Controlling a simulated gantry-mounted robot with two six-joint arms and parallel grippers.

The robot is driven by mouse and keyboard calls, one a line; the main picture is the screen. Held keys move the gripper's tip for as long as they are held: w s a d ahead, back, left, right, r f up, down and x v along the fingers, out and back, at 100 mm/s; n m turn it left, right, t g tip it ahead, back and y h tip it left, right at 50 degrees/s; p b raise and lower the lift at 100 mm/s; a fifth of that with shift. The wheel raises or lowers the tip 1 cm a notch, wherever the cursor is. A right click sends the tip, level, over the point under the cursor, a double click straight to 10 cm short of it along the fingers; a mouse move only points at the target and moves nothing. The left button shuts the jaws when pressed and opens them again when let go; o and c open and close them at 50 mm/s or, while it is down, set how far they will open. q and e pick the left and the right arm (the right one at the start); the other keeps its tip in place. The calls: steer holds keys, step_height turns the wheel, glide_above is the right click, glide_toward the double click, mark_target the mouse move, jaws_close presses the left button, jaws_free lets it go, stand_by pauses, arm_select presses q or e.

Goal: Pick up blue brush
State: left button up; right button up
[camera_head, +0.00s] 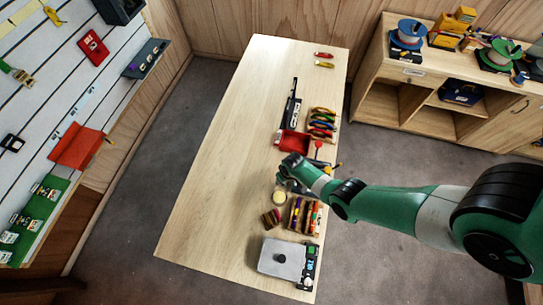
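My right arm reaches in from the right over the wooden table, and its gripper (283,181) is above the table's right side, near a round pale yellow item (279,197). The fingers are small and dark here, so I cannot tell whether they are open or shut, or whether they hold anything. I cannot clearly make out a blue brush. A wooden rack (304,216) of several coloured, upright-looking items stands just below the gripper, some of them purple and orange. My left gripper is not in view.
The table (215,165) is bare across its left and middle. A shelf unit (425,85) stands to the right.

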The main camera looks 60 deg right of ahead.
steer(key=shift+s, duration=0.1)
jaws_close()
stand_by(0.5)
